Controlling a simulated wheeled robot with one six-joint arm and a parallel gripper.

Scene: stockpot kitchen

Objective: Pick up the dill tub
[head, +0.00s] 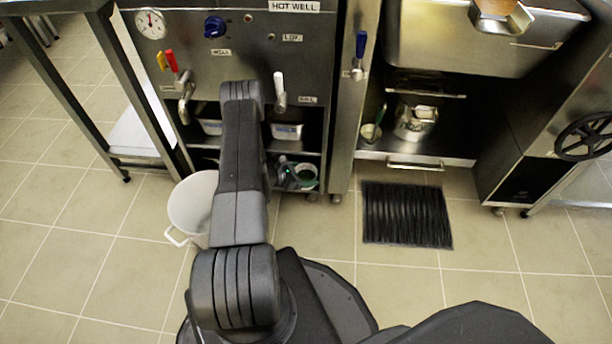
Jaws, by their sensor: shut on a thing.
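I cannot pick out the dill tub in the head view. A white container (287,131) with a small label sits on the shelf under the hot well, right of my arm. Another pale container (211,127) sits on that shelf, left of my arm. Their labels are too small to read. My arm reaches forward to the front of the hot well. My gripper does not show; it is hidden beyond the end of the arm, and so is anything in it.
A white bucket (190,205) stands on the floor left of my arm. A black mat (406,215) lies to the right. The hot well (240,50) has levers on its front. A steel pot (415,120) stands under the sink (470,50). A black handwheel (588,136) is far right.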

